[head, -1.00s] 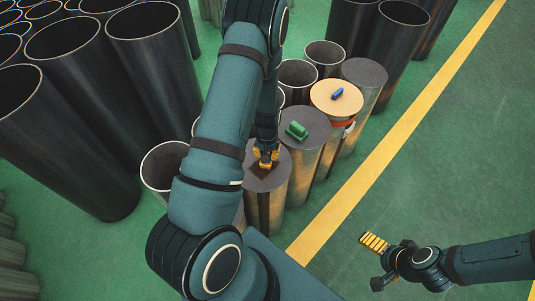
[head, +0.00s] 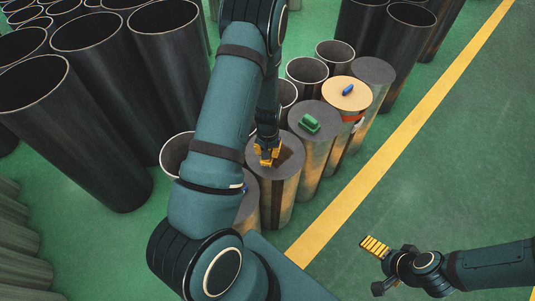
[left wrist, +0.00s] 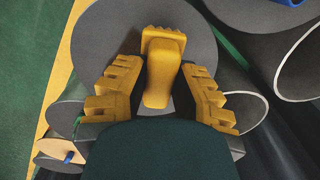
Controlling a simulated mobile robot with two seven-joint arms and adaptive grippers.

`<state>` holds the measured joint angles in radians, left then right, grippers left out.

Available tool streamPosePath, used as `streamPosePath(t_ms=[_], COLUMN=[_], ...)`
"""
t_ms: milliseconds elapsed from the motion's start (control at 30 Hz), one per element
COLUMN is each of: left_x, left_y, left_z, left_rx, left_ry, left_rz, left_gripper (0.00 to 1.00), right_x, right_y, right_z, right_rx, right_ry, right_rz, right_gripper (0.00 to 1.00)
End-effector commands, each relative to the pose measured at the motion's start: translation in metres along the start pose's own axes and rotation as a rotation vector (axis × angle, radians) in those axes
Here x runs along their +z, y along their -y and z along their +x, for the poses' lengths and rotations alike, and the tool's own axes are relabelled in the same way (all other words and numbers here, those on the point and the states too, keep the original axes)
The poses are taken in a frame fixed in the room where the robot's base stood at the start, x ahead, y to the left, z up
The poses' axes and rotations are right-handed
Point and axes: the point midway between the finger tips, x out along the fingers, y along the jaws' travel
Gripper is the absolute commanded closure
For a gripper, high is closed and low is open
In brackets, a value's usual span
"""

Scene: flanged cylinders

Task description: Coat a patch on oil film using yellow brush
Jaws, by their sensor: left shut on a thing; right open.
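My left gripper (head: 267,152) is shut on the yellow brush (left wrist: 163,72), just above the grey top of a cylinder (head: 274,215). In the left wrist view, the brush stands between the two yellow fingers of my left gripper (left wrist: 160,92), with its head toward the grey top (left wrist: 205,30). Whether the bristles touch the top is hidden. My right gripper (head: 375,247) is open and empty over the green floor at lower right.
A green object (head: 309,123) lies on the neighbouring grey-topped cylinder. A blue object (head: 348,90) lies on a tan-topped cylinder (head: 340,98) behind it. Another blue item (head: 245,188) shows beside my left arm. Large open dark pipes (head: 90,100) crowd the left.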

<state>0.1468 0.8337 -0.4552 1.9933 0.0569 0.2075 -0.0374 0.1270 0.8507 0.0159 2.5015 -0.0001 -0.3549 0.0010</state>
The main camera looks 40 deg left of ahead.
Motion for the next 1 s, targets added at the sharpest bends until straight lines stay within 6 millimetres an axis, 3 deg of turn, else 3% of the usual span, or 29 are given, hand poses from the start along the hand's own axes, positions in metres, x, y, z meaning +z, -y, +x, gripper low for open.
streamPosePath(t_ms=[600, 1000], left_x=[-0.01, -0.011], left_y=[0.003, 0.003], left_z=[-0.054, -0.055], left_rx=[0.0, 0.0], left_ry=[0.003, 0.004], left_rz=[0.001, 0.001], left_gripper=[1.0, 1.0], right_x=[0.003, 0.003], right_y=[0.014, 0.014], right_z=[-0.038, -0.038], right_rx=[0.0, 0.0], right_ry=[0.017, 0.018], right_rz=[0.004, 0.004], right_gripper=[0.0, 0.0])
